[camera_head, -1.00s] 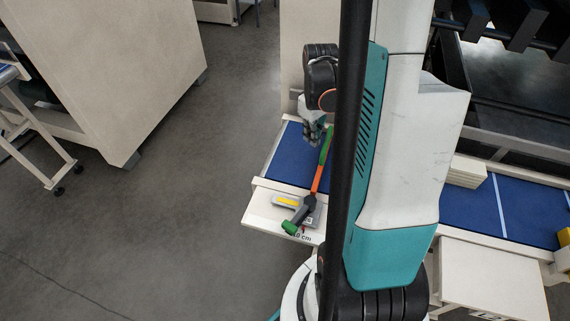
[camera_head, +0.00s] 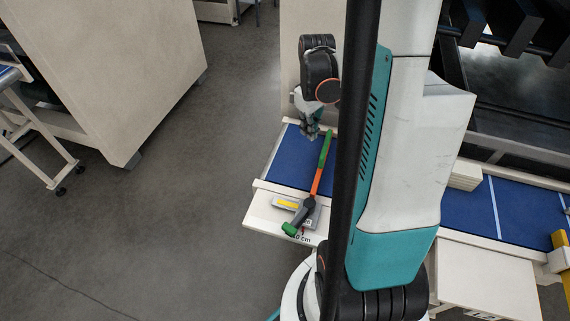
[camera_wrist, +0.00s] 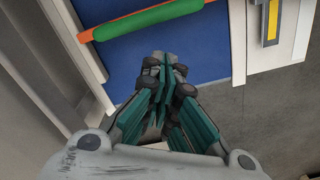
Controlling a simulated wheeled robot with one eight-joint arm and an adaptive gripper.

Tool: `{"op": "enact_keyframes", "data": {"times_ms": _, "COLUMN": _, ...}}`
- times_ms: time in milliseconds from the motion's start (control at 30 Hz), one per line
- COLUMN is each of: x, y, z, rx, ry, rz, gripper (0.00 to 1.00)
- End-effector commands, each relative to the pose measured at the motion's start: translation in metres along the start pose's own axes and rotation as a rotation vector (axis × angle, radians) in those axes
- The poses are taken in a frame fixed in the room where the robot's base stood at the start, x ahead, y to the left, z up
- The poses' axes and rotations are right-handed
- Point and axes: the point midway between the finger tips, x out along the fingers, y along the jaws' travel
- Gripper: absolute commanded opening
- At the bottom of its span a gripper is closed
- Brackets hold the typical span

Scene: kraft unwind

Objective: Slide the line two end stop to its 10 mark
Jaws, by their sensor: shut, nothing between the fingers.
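My gripper (camera_head: 309,132) is over the far left part of the blue bed (camera_head: 284,166). In the wrist view its fingers (camera_wrist: 165,82) are together with nothing between them. A long bar with a green end and an orange middle (camera_head: 316,182) lies across the bed, with a dark head and a green tip at its near end. In the wrist view this bar (camera_wrist: 155,14) crosses the top, apart from the fingertips. A grey block with a yellow strip (camera_head: 285,203) lies under its near end. I cannot tell which part is the line two end stop. A "10 cm" label (camera_head: 303,239) shows below; the 10 mark itself is not clear.
My column and arm hide the middle of the bed. At right, the blue bed (camera_head: 518,215) continues, with pale planks (camera_head: 465,175) and a yellow piece (camera_head: 560,242) at its edge. A large beige cabinet (camera_head: 110,70) stands left; the floor (camera_head: 150,230) between is clear.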

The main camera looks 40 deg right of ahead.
Motion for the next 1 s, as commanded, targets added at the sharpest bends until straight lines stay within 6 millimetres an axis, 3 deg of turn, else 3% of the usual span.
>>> {"op": "enact_keyframes", "data": {"times_ms": 633, "x": -0.049, "y": 0.0, "z": 0.0, "rx": 0.0, "ry": 0.0, "rz": 0.0, "gripper": 0.0}}
{"op": "enact_keyframes", "data": {"times_ms": 1000, "x": -0.052, "y": 0.0, "z": 0.0, "rx": 0.0, "ry": 0.0, "rz": 0.0, "gripper": 0.0}}
